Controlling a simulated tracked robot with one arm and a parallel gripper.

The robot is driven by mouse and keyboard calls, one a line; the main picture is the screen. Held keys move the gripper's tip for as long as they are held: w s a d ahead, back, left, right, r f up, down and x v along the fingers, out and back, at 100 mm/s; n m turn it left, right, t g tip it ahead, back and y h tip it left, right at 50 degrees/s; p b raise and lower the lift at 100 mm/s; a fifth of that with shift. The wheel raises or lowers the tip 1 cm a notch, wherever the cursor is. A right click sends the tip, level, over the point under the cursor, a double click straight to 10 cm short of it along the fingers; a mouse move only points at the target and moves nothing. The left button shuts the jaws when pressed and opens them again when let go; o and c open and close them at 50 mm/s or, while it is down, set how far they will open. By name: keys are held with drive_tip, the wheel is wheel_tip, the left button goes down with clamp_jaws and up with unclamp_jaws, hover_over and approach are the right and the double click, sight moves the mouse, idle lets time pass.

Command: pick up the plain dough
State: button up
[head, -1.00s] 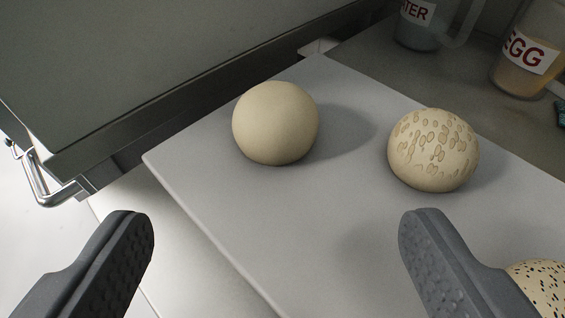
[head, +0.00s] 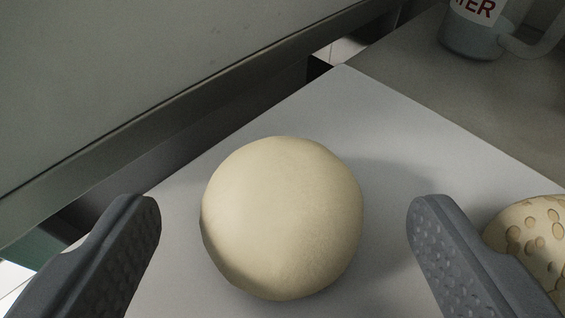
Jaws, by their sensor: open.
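The plain dough (head: 283,217) is a smooth, pale cream ball. It sits on a light grey board (head: 385,130) in the middle of the head view. My gripper (head: 284,218) is open, with one dark grey textured finger to the left of the dough and one to the right. A gap shows between the dough and each finger, wider on the right. Nothing is held.
An oat-flecked dough ball (head: 535,238) sits on the board at the right edge, close behind my right finger. A jug with a red-lettered label (head: 472,32) stands at the back right. A large grey panel (head: 170,80) rises along the left and back.

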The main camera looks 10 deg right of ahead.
sight(280, 246)
drive_tip(key=x, duration=0.3)
drive_tip(key=shift+w+f+b, duration=0.1)
drive_tip(key=shift+f+b, duration=0.05)
drive_tip(key=shift+b, duration=0.2)
drive_tip(key=shift+c, duration=0.4)
drive_tip(key=c, duration=0.8)
drive_tip(key=shift+o, duration=0.2)
drive_tip(key=shift+r, duration=0.2)
